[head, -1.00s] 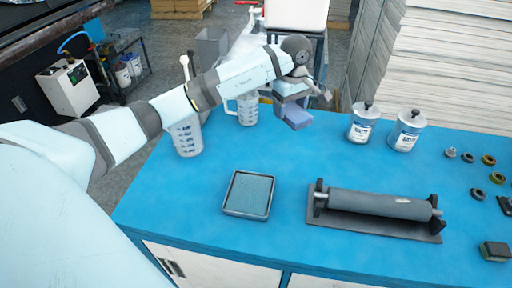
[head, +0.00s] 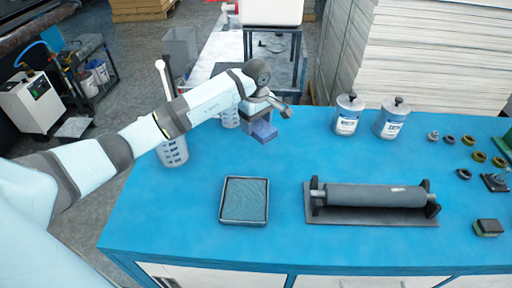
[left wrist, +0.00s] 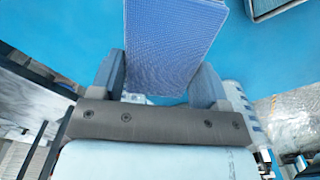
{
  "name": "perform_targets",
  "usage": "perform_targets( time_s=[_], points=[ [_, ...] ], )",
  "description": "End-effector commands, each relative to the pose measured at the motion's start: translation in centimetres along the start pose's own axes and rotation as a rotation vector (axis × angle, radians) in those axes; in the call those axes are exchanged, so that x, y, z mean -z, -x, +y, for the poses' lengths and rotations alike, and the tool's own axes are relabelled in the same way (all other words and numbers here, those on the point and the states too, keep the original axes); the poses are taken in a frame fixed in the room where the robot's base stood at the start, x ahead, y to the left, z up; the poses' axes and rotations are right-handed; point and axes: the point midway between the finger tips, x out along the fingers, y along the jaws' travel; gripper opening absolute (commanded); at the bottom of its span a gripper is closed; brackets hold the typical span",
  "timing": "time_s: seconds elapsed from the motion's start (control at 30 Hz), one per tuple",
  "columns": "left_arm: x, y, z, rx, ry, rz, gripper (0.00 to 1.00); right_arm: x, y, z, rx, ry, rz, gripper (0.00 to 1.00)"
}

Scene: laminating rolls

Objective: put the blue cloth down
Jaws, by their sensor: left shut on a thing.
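The blue cloth (head: 264,132) is a folded blue-violet pad held over the far left part of the blue table. My left gripper (head: 262,118) is shut on it. In the left wrist view the cloth (left wrist: 172,40) sits between the two fingers of the left gripper (left wrist: 165,85), its woven face toward the camera. Whether the cloth touches the table cannot be told. My right gripper is not in view.
A square tray (head: 223,204) with a teal surface lies on the blue table (head: 160,225). A grey roller (head: 375,196) rests on a stand to its right. Two cans (head: 347,118) stand behind. Small rings and parts lie at right.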

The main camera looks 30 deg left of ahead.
Motion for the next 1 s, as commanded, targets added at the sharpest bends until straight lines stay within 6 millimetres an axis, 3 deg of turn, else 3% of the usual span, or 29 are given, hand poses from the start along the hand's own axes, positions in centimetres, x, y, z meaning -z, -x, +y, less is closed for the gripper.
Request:
perform_targets(
  time_s=[0.1,0.23,0.47,0.7,1.0],
  points=[
    [-0.1,-3.2,-0.1,0.004,0.001,-0.004,0.50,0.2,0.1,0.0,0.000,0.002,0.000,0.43],
    [-0.1,-5.5,-0.1,0.003,0.000,-0.003,0.50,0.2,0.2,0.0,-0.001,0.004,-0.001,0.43],
    [-0.1,-7.2,0.0,0.000,0.000,-0.002,0.50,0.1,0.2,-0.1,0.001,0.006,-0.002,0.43],
    [-0.1,-10.6,0.0,0.001,0.001,-0.003,0.50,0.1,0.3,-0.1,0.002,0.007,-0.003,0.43],
    [0.0,-11.1,0.0,-0.001,0.000,0.000,0.50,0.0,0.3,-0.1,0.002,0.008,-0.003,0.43]
  ],
)
